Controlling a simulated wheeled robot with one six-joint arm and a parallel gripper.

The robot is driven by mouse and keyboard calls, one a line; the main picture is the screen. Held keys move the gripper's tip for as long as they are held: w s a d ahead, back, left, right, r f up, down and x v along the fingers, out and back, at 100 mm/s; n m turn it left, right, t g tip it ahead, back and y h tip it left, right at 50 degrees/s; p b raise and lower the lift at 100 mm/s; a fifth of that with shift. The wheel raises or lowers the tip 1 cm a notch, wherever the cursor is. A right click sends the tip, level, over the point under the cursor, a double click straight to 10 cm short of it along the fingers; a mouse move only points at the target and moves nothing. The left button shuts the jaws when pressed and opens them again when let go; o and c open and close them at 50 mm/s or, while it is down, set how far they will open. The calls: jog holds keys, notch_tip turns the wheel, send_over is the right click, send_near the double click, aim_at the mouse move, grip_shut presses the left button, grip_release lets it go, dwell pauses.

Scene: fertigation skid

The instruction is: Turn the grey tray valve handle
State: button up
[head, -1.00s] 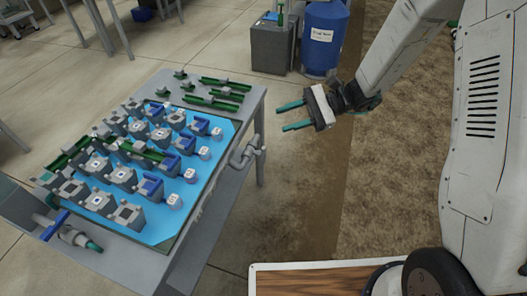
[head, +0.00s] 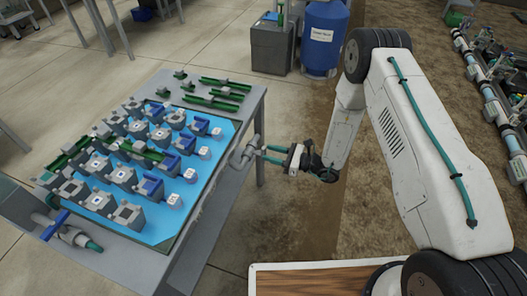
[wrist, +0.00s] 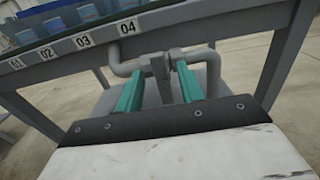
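The grey tray valve (head: 243,155) sticks out from the right side of the table, a bent grey pipe with a handle. In the wrist view its grey handle (wrist: 163,78) hangs from the pipe, between my two teal fingers. My gripper (head: 264,154) is at the valve, pointing left toward the table. In the wrist view my gripper (wrist: 160,70) is open, with the fingertips on either side of the handle. I cannot tell whether either finger touches it.
A blue barrel (head: 322,45) and a grey box (head: 271,48) stand behind. A numbered strip (wrist: 75,42) runs above the pipe.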

aim_at(265, 152)
jog(key=shift+x, duration=1.7)
jog(key=shift+c, duration=0.4)
grip_shut()
